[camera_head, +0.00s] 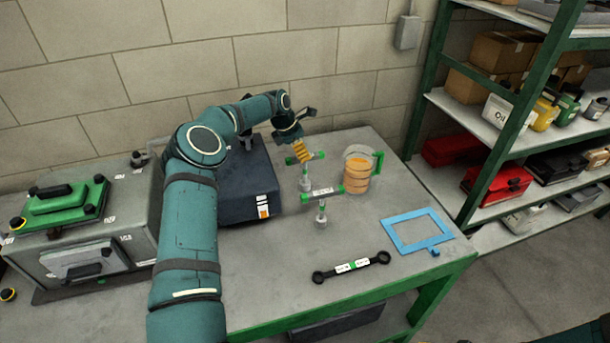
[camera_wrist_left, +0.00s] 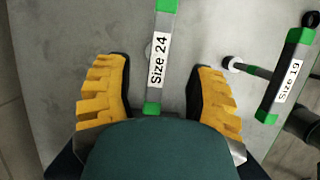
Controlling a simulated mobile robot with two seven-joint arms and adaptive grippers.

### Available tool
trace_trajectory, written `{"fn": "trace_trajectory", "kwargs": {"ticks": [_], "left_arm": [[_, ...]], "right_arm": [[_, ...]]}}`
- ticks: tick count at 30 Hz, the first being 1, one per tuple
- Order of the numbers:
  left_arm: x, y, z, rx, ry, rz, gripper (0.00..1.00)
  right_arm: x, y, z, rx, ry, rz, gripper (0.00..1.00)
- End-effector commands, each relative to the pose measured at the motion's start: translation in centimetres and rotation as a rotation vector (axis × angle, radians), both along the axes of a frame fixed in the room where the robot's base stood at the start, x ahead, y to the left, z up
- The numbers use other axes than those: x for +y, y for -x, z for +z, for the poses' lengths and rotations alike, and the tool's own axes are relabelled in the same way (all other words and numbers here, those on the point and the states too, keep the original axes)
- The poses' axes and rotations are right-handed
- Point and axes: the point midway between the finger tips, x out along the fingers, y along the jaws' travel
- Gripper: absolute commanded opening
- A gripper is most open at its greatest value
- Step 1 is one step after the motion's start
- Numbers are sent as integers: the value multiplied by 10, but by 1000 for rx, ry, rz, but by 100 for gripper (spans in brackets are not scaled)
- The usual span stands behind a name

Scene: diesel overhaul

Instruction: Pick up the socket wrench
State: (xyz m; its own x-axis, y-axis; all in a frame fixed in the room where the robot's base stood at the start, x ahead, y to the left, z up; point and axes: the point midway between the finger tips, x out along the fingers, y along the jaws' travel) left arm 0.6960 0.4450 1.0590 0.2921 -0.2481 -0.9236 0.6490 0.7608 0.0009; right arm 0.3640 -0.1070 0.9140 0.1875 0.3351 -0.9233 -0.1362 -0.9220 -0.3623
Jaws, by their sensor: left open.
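Two T-shaped socket wrenches with green-ended bars stand upright on the grey workbench (camera_head: 270,290). The rear one (camera_head: 316,156) is partly hidden by my left gripper (camera_head: 303,150). The front one (camera_head: 322,192) stands clear. In the left wrist view, a bar labelled "Size 24" (camera_wrist_left: 160,60) lies between the yellow fingers of my left gripper (camera_wrist_left: 160,75), with gaps on both sides. A second bar, labelled "Size 19" (camera_wrist_left: 286,80), is to the right, outside the fingers. My left gripper is open and empty. My right gripper is not visible.
A jug of amber liquid (camera_head: 357,172) stands close right of the socket wrenches. A dark blue case (camera_head: 240,185) is to the left. A black flat wrench (camera_head: 351,267) and a blue frame (camera_head: 417,229) lie in front. Green-framed shelves (camera_head: 455,105) stand right.

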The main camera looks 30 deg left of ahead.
Motion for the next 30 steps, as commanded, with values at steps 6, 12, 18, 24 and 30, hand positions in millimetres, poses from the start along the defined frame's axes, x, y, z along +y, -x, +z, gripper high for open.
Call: {"fn": "trace_trajectory", "kwargs": {"ticks": [6, 12, 18, 24, 30], "left_arm": [[-9, -12, -26, 1, 3, 0, 55], [-11, -15, -36, 0, 0, 1, 55], [-11, -15, -36, 0, 0, 1, 54], [-11, -15, -36, 0, 0, 0, 0], [-11, -15, -36, 0, 0, 0, 0]], "right_arm": [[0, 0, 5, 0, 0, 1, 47], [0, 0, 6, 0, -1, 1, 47], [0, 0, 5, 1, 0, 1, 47], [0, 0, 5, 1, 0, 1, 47], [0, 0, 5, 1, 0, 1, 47]]}}
